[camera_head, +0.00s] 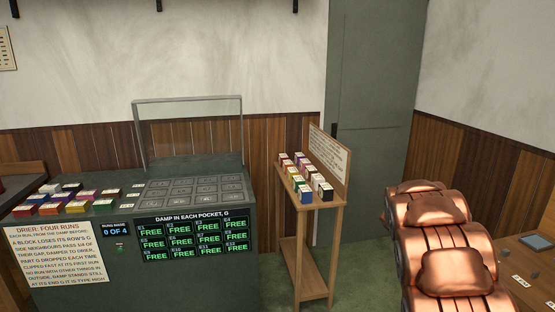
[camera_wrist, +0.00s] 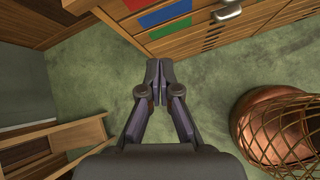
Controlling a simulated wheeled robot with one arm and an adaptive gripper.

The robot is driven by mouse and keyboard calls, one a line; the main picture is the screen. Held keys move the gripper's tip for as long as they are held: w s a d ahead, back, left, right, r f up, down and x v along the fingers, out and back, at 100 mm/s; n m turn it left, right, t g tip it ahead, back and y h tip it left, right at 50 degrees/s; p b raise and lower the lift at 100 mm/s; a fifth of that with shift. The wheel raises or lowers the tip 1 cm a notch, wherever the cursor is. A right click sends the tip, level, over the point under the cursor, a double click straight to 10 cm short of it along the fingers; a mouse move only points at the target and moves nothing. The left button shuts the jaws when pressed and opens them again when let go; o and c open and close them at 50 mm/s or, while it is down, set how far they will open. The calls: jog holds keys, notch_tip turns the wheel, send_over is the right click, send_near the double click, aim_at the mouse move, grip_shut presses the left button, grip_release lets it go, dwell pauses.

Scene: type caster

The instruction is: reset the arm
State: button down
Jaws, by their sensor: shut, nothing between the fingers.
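My gripper (camera_wrist: 158,75) shows in the wrist view with its two dark fingers closed together and nothing between them. It hangs over the green floor (camera_wrist: 90,85), apart from the furniture around it. Copper-coloured links of my arm (camera_head: 445,240) fill the lower right of the head view. The gripper itself is not visible in the head view.
The grey drier counter (camera_head: 205,210) with pockets, a clear guard (camera_head: 190,133) and coloured blocks (camera_head: 77,203) stands left. A wooden stand (camera_head: 313,255) holds more blocks.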

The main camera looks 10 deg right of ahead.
jog(key=s+a+r+m+y, duration=0.2)
jog(key=s+a+m+y, duration=0.1)
jog(key=s+a, duration=0.7)
jog(key=s+a+r+m+g+y, duration=0.1)
jog(key=s+a+r+m+y, duration=0.1)
jog(key=s+a+m, duration=0.4)
jog(key=s+a+r+m+y, duration=0.2)
jog(key=s+a+m, duration=0.3)
jog(key=s+a, duration=1.1)
jog(key=a+y, duration=0.1)
jog(key=a, duration=0.7)
jog(key=shift+s+a+r+y, duration=0.2)
jog(key=shift+a+y, duration=0.1)
jog(key=shift+y, duration=0.1)
